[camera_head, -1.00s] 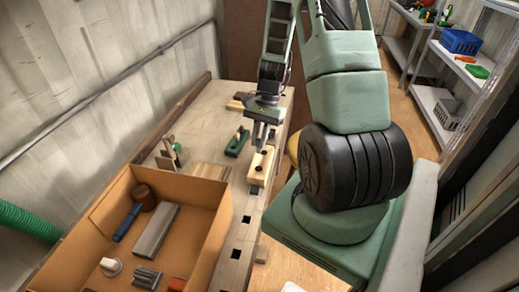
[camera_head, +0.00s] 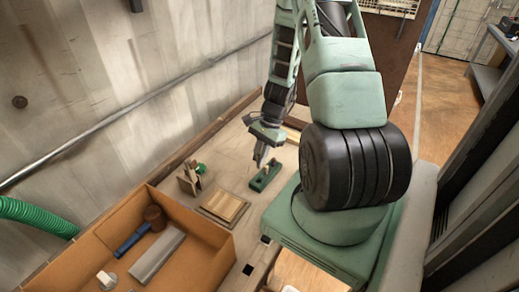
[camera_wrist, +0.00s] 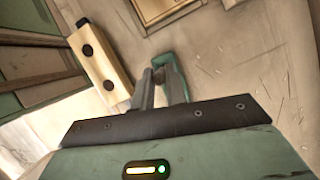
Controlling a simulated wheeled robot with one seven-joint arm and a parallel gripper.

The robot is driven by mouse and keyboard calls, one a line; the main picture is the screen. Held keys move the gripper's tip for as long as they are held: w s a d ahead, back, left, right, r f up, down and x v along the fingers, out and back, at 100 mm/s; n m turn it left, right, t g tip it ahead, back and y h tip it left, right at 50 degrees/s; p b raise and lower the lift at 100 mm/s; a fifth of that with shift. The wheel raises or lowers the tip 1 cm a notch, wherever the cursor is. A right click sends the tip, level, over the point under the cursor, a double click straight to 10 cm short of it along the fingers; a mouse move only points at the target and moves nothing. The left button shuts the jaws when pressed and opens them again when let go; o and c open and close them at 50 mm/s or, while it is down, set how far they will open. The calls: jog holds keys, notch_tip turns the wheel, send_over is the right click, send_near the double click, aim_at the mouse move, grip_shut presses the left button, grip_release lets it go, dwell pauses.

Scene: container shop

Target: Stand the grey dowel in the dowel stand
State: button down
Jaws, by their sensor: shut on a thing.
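My gripper (camera_head: 262,160) points down at the green block (camera_head: 265,179) on the bench, and its fingers (camera_wrist: 157,88) are close together in the wrist view. They are shut on the grey dowel, which I can barely make out between them. Part of the green block (camera_wrist: 181,82) shows just beyond the fingers. A small light peg (camera_head: 273,165) shows at the green block. The pale wooden block with dark round holes, seemingly the dowel stand (camera_wrist: 99,58), lies left of the fingers in the wrist view, apart from them. My arm seems to hide it in the head view.
A slatted wooden piece (camera_head: 224,207) and a small wooden holder with a green item (camera_head: 190,180) lie left of the green block. An open cardboard box (camera_head: 205,226) with a mallet (camera_head: 152,215) and a grey bar is at the near left. A wall runs behind the bench.

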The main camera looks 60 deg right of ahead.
aim_at(260, 167)
jog(key=shift+w+d+f, duration=0.1)
jog(key=shift+w+f, duration=0.05)
jog(key=shift+f, duration=0.05)
jog(key=shift+f+b, duration=2.35)
jog(key=shift+f, duration=0.4)
jog(key=shift+f+b, duration=1)
jog(key=shift+f, duration=0.25)
dwell(0.4)
jog(key=c, duration=1.3)
grip_release()
jog(key=shift+c, duration=0.2)
jog(key=shift+r, duration=0.1)
jog(key=shift+r+p, duration=2.95)
jog(key=shift+r, duration=0.55)
